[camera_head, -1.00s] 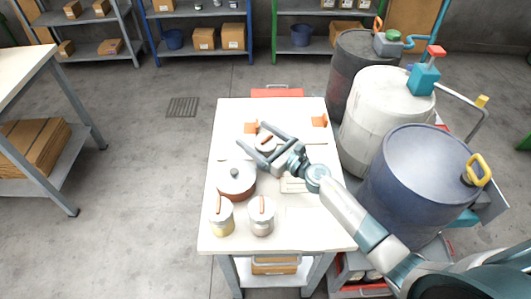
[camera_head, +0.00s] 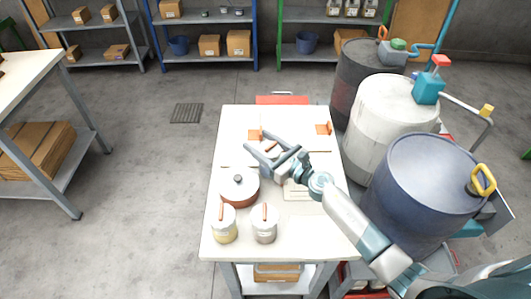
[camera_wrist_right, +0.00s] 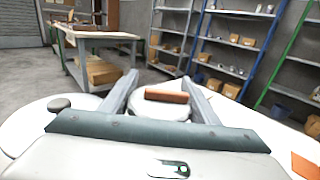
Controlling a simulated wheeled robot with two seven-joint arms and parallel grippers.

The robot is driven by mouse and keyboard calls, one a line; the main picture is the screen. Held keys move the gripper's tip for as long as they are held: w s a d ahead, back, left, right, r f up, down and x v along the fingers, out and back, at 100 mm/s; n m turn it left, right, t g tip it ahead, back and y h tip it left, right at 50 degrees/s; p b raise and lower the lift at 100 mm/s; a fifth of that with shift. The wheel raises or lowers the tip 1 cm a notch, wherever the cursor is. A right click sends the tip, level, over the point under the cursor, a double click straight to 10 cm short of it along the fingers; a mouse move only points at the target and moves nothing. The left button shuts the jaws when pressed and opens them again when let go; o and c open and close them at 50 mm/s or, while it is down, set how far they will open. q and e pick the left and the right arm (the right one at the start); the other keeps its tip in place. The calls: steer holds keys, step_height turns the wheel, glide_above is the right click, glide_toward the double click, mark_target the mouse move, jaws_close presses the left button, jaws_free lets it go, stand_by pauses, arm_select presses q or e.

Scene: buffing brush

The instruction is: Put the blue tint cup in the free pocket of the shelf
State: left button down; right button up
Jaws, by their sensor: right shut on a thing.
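My right gripper (camera_head: 257,138) is over the middle of the white table, shut on a lidded cup (camera_head: 270,148). The cup has a pale lid and a brown bar handle. In the right wrist view its lid (camera_wrist_right: 150,108) shows between the fingers; its sides are hidden, so I cannot tell its colour. A yellowish cup (camera_head: 223,228) and a grey-brown cup (camera_head: 264,228), each with a brown handle, stand at the table's front. No cup shows blue, and I cannot make out the shelf's free pocket. My left gripper is out of view.
A round red-brown pot (camera_head: 239,190) with a pale lid stands left of the gripper. Orange brackets (camera_head: 324,129) stand at the table's back. Large drums, including a blue one (camera_head: 425,190), stand close on the right. Storage racks (camera_head: 205,50) line the back wall.

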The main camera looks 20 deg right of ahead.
steer(key=shift+r, duration=0.2)
steer(key=r+p, duration=0.2)
steer(key=r, duration=0.2)
steer(key=shift+s+d+r+p, duration=0.15)
steer(key=shift+s+d+p, duration=0.05)
steer(key=shift+d+p, duration=0.2)
steer(key=s+d+r, duration=0.6)
steer(key=d, duration=0.3)
steer(key=shift+r+p, duration=0.2)
steer(key=shift+p, duration=0.15)
steer(key=shift+s+f, duration=0.1)
